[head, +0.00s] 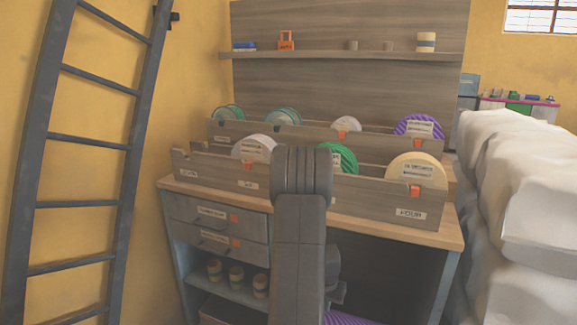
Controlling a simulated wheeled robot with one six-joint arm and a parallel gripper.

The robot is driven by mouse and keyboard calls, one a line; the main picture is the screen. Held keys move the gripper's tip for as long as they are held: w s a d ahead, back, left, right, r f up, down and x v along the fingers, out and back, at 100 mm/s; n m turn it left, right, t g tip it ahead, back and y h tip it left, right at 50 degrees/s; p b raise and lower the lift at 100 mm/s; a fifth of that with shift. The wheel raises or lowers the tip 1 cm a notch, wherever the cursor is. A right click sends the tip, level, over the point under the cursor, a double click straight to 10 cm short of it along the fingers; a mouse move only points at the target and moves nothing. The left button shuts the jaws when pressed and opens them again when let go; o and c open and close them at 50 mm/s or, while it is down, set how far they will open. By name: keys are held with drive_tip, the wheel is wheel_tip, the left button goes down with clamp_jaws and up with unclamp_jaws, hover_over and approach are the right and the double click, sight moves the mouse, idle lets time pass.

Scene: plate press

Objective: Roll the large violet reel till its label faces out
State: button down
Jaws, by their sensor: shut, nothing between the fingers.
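A violet-striped reel (418,126) stands in the back rack at the right, with a white printed label on its visible face. Its lower part is hidden by the rack's front board. A second violet striped surface (352,319) shows at the bottom edge, low under the bench, beside my arm. Most of it is cut off or hidden, and no label shows on it; I cannot tell its full size. My arm stands in front of the bench at the middle. My gripper is not visible.
Front rack (345,194) and back rack (270,131) hold green, white and cream reels on the workbench (447,235). A ladder (82,142) leans at left; white wrapped bulk (525,180) stands at right. Drawers and cans (236,278) are below left.

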drive_tip(key=shift+f+b, duration=2.3)
drive_tip(key=shift+f, duration=0.7)
drive_tip(key=shift+r, duration=0.1)
drive_tip(key=shift+s, duration=0.15)
drive_tip(key=shift+s+a, duration=0.4)
drive_tip(key=shift+s, duration=0.35)
drive_tip(key=shift+s+b, duration=0.15)
drive_tip(key=shift+b, duration=0.25)
drive_tip(key=shift+s+a+f+b, duration=0.2)
drive_tip(key=shift+s+b, duration=0.1)
drive_tip(key=shift+s, duration=0.1)
drive_tip(key=shift+s+a+f+b, duration=0.1)
drive_tip(key=shift+s+a+b, duration=0.05)
drive_tip(key=shift+s+b, duration=0.2)
